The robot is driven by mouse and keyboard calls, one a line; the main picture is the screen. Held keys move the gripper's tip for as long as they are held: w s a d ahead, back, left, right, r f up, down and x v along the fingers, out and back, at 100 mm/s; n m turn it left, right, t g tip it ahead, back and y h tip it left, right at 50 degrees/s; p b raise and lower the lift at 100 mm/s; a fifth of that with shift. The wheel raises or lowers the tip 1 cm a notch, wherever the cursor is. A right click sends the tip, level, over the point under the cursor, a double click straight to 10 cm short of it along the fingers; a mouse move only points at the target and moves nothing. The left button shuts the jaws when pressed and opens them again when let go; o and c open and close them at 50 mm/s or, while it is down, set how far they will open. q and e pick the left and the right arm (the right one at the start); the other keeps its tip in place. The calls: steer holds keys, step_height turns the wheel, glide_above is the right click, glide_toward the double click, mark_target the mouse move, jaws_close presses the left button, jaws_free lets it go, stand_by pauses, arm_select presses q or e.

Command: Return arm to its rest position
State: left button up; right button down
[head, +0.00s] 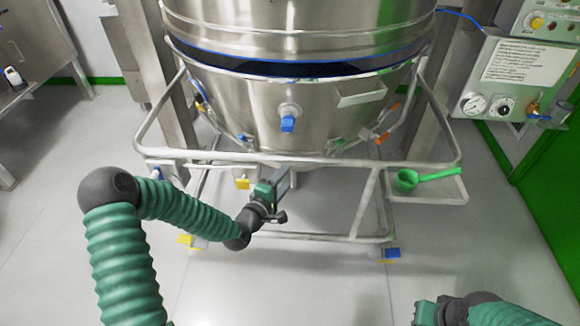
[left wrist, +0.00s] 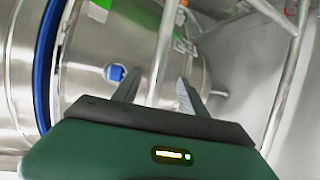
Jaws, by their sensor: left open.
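My left arm, in a ribbed green sleeve, comes in from the left in the head view and bends over at a dark elbow. My left gripper (head: 281,184) is in front of the steel vessel, close to the vessel's tubular frame. In the left wrist view its two fingers (left wrist: 159,82) stand apart with nothing held between them. I cannot tell whether the gripper touches the frame. My right gripper (head: 425,312) shows only in part at the bottom edge of the head view, and its fingers cannot be made out.
The steel vessel (head: 240,105) fills the middle, with a tubular frame (head: 230,157) around its lower part. A green scoop (head: 407,180) lies on a small tray (head: 430,198) at the frame's right. A gauge panel (head: 515,85) stands at right. Floor is open at lower left.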

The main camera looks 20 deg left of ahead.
arm_select(q)
steer(key=s+d+f+m+g, duration=0.5)
steer(key=s+m+g, duration=0.25)
steer(key=m, duration=0.25)
steer(key=s+r+m+g+y, duration=0.1)
steer(key=s+r+m+g, duration=0.2)
steer(key=s, duration=0.7)
steer(key=s+r+m+g+y, duration=0.15)
steer(key=s+m, duration=0.25)
steer(key=s, duration=0.5)
step_height(320, 180, up, 21)
steer(key=g+p, duration=0.1)
steer(key=p, duration=2)
steer(key=shift+s+a+r+m, duration=0.15)
steer(key=shift+s+a+m, duration=0.2)
steer(key=shift+a, duration=0.1)
steer(key=shift+h, duration=0.25)
steer(key=shift+c, duration=0.2)
